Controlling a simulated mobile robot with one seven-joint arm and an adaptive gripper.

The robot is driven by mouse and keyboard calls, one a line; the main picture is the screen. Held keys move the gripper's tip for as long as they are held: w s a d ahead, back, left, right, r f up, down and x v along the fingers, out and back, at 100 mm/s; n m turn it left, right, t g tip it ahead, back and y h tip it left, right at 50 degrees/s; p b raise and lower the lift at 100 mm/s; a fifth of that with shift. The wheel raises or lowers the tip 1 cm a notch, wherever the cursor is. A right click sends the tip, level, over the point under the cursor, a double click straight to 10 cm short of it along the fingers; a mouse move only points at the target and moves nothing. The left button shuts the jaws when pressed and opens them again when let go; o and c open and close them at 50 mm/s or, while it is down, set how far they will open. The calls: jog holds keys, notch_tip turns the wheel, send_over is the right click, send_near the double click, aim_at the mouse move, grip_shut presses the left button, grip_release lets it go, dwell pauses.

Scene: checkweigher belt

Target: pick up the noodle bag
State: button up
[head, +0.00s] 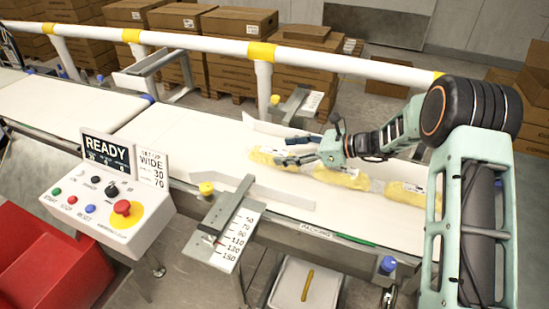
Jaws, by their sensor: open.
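Three yellow bags with clear, crinkled ends lie in a row on the white belt (185,137) in the head view. The leftmost noodle bag (262,158) is partly hidden by my gripper. The middle bag (342,180) and the right bag (402,196) lie further right, the right one partly behind my arm. My gripper (283,150) is open, its fingers pointing left over the leftmost bag. I cannot tell whether the fingers touch that bag; nothing is visibly held.
Guide plates (268,190) flank the belt, with a scale bracket (236,230) at the front. A control box (105,200) reading READY stands front left, above a red bin (40,265). A white rail (340,63) runs behind the belt. The belt left of the bags is clear.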

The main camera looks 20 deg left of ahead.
aim_at(271, 150)
jog(key=x, duration=0.4)
jog(key=shift+s+a+f, duration=0.1)
jog(key=shift+a+f, duration=0.2)
jog(key=c, duration=1.5)
jog(key=shift+o, duration=0.2)
jog(key=shift+r, duration=0.1)
jog(key=shift+r, duration=0.5)
notch_tip(271, 150, up, 2)
jog(key=shift+r, duration=0.25)
jog(key=s+d+r, duration=0.8)
jog(key=s+r, duration=0.1)
jog(key=s, duration=0.2)
jog(key=shift+s+r, duration=0.2)
jog(key=shift+s, duration=0.05)
